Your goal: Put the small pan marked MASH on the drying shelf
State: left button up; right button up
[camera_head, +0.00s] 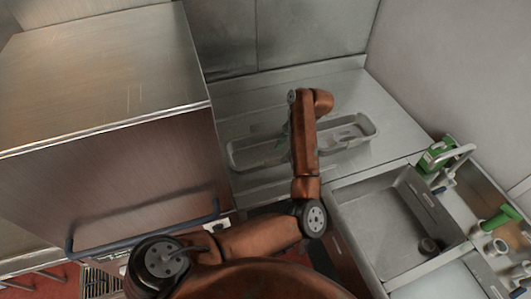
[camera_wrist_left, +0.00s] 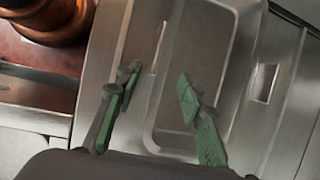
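A shallow, long grey metal pan (camera_head: 242,160) lies on the steel counter behind my left arm, which hides its middle. I see no MASH lettering on it. It also shows in the left wrist view (camera_wrist_left: 222,60). My left gripper (camera_wrist_left: 158,88) has its two green-padded fingers apart with nothing clamped between them. One finger appears outside the pan's side wall and the other over its inside; I cannot tell whether they touch it. In the head view the arm mostly hides this gripper. My right gripper is not in view. I cannot identify the drying shelf with certainty.
A large steel box (camera_head: 110,160) with a blue bar handle (camera_head: 150,232) stands at the left.

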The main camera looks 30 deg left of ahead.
pick_arm(q)
jog(key=p, duration=0.1)
send_over(272, 170)
notch_tip(272, 170, down, 7)
jog(key=shift+w+d, duration=0.15)
jog(key=shift+f, duration=0.5)
jog(key=shift+c, duration=0.6)
grip_shut()
